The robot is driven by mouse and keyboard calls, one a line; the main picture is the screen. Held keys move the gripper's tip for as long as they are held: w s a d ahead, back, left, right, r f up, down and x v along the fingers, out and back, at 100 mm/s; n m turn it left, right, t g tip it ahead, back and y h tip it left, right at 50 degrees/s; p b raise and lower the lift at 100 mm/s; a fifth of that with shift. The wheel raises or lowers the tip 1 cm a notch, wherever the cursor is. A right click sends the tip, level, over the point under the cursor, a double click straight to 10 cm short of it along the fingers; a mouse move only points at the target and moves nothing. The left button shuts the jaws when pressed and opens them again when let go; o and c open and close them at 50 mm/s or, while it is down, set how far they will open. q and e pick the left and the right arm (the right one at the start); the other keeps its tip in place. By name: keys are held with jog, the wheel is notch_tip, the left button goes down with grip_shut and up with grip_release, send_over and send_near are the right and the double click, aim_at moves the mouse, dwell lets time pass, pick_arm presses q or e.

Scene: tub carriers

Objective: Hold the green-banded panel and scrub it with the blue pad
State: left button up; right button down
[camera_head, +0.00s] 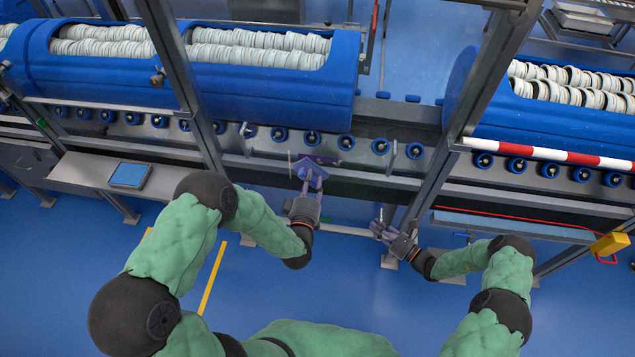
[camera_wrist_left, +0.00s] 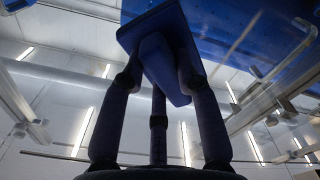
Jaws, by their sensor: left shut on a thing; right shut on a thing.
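The blue pad (camera_head: 315,166) is in my left gripper (camera_head: 311,184), which is shut on it at the front of the conveyor frame. The left wrist view shows the pad's flat plate and its block (camera_wrist_left: 163,60) between the dark fingers. My right gripper (camera_head: 382,230) is shut, lower and to the right, beside a metal upright. The green-banded panel is hard to make out. It seems see-through, and only a short green strip (camera_head: 318,219) shows beside my left wrist. I cannot tell whether the pad touches the panel.
Blue tub carriers (camera_head: 262,82) full of pale rings stand on the roller line behind, with another (camera_head: 560,120) at the right. Metal posts (camera_head: 183,80) rise on both sides of my arms. A red-and-white bar (camera_head: 545,153) crosses at the right.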

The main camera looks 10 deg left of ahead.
pick_arm(q)
jog(key=shift+w+a+r, duration=0.1)
jog(key=shift+w+a, duration=0.05)
jog(key=shift+a, duration=0.9)
jog(key=shift+s+a, duration=0.2)
jog(key=shift+a, duration=3.2)
jog(key=shift+r, duration=0.1)
jog(key=shift+w+r, duration=0.2)
jog(key=shift+r, duration=1.35)
jog(key=shift+s+d, duration=0.1)
jog(key=shift+d, duration=9.1)
jog(key=s, duration=0.6)
jog(key=shift+s, duration=0.1)
